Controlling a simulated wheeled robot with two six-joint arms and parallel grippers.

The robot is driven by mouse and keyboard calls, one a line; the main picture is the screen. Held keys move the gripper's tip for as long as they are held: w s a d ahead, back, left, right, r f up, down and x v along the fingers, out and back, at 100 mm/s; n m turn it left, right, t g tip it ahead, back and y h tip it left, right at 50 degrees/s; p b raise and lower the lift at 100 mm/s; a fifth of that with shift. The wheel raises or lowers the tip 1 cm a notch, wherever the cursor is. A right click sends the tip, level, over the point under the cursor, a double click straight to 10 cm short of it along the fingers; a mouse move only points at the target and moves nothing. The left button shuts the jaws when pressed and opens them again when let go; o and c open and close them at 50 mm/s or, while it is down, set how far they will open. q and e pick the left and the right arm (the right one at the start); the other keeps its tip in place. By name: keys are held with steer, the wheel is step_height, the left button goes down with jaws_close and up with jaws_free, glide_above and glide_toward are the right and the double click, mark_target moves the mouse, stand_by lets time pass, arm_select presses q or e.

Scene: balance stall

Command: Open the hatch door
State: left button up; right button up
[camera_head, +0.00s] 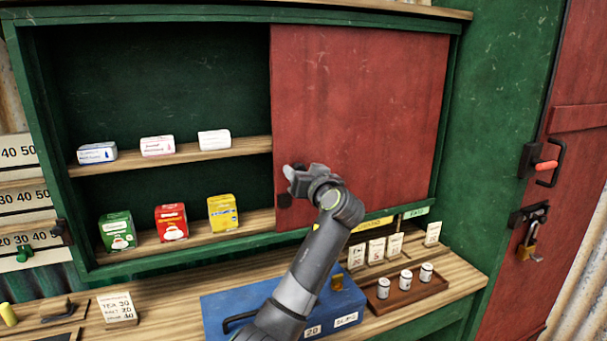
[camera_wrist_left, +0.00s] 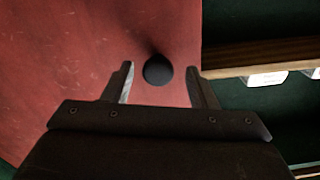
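The hatch door is a worn red panel (camera_head: 365,95) that covers the right part of the green cabinet opening; the left part stands open. It also fills the left of the left wrist view (camera_wrist_left: 60,60). A round black knob (camera_wrist_left: 157,70) sits on the door near its edge. My left gripper (camera_head: 291,184) is in front of the door's lower left corner. In the left wrist view its fingers (camera_wrist_left: 160,85) are apart, one on each side of the knob, with visible gaps. In the head view the wrist partly hides this area. My right gripper is not in view.
Shelves (camera_head: 190,153) left of the door hold several small boxes. On the counter below are a blue box (camera_head: 215,312) under my arm and a brown tray (camera_head: 410,291) with small jars. A red side door (camera_head: 570,200) with a padlock (camera_head: 528,243) is at the right.

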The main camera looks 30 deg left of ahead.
arm_select(q)
steer(key=shift+d, duration=0.15)
steer(key=b+v, duration=0.5)
steer(key=v, duration=1.2)
steer(key=shift+s, duration=0.2)
